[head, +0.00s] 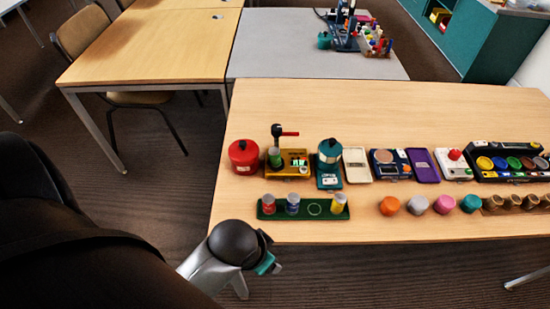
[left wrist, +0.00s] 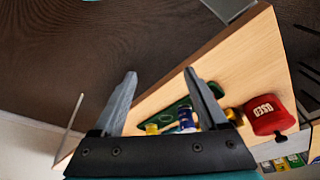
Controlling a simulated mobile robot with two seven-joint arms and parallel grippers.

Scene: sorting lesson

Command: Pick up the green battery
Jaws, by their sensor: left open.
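The green battery (head: 275,158) stands upright at the left end of a yellow device (head: 294,160) on the wooden table, just right of a red pot (head: 244,156). In front of it a dark green rack (head: 278,212) holds a red battery (head: 268,204), a blue battery (head: 292,204) and a yellow battery (head: 338,203); one ring-marked place is empty. My left gripper (head: 268,262) is off the table's front left edge, apart from everything. In the left wrist view its fingers (left wrist: 160,75) are open and empty, with the rack (left wrist: 176,112) beyond them. My right gripper is out of view.
Behind the rack stand a teal canister (head: 329,152), a cream tray (head: 356,164) and a purple tray (head: 423,165). Orange, grey, pink and teal pieces line the front edge to the right. The red pot, marked USED, shows in the left wrist view (left wrist: 268,118). The table's back is clear.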

